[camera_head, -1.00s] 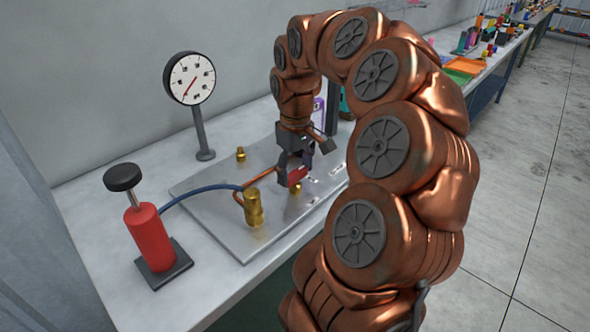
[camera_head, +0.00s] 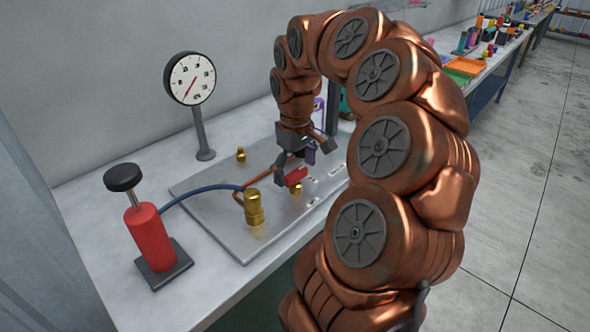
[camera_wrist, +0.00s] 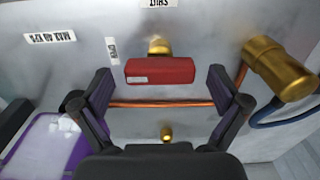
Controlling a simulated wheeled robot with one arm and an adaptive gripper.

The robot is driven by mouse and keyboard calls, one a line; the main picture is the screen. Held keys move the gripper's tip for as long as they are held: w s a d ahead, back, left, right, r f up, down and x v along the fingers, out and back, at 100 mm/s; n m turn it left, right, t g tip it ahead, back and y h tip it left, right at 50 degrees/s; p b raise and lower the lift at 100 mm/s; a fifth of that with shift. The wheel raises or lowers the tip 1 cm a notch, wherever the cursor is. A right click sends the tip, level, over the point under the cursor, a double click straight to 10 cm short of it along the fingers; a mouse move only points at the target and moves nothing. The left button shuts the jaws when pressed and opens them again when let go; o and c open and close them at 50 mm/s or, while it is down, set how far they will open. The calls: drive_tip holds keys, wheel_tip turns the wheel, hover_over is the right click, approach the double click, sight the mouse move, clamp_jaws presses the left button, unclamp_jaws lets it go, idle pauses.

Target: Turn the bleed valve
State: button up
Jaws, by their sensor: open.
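The bleed valve's red handle (camera_wrist: 160,71) lies crosswise in the wrist view, over a brass body (camera_wrist: 158,46) on the metal plate. In the head view the red handle (camera_head: 295,177) shows beside my gripper, with part of the brass body (camera_head: 296,189) below it. My gripper (camera_wrist: 160,92) is open, with one dark finger on either side of the handle and visible gaps at both ends. In the head view my gripper (camera_head: 294,170) points down at the handle. Whether a finger touches the handle is hidden there.
A larger brass fitting (camera_head: 254,208) stands close by, joined by a blue hose to a red hand pump (camera_head: 150,232). A copper pipe (camera_wrist: 158,103) crosses under the fingers. A dial gauge (camera_head: 190,78) stands behind. A purple-rimmed tray (camera_wrist: 45,140) sits at lower left.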

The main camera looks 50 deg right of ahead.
sight(295, 172)
wheel_tip(295, 172, up, 12)
idle(0.9)
idle(0.7)
drive_tip(key=s+a+n+p, duration=0.2)
drive_tip(key=a+p, duration=0.3)
drive_tip(key=a, duration=1.1)
drive_tip(key=s+a+f+m+g+p, duration=0.1)
drive_tip(key=s+a+f+p, duration=0.1)
drive_tip(key=s+a, duration=0.4)
drive_tip(key=s+a+f+m+p, duration=0.1)
drive_tip(key=s+a+f+p, duration=0.2)
drive_tip(key=s, duration=0.6)
drive_tip(key=a+p, duration=0.1)
drive_tip(key=a, duration=0.1)
drive_tip(key=shift+s+a+f+g, duration=0.25)
drive_tip(key=shift+a+f+g, duration=0.1)
drive_tip(key=shift+g, duration=0.05)
idle(0.8)
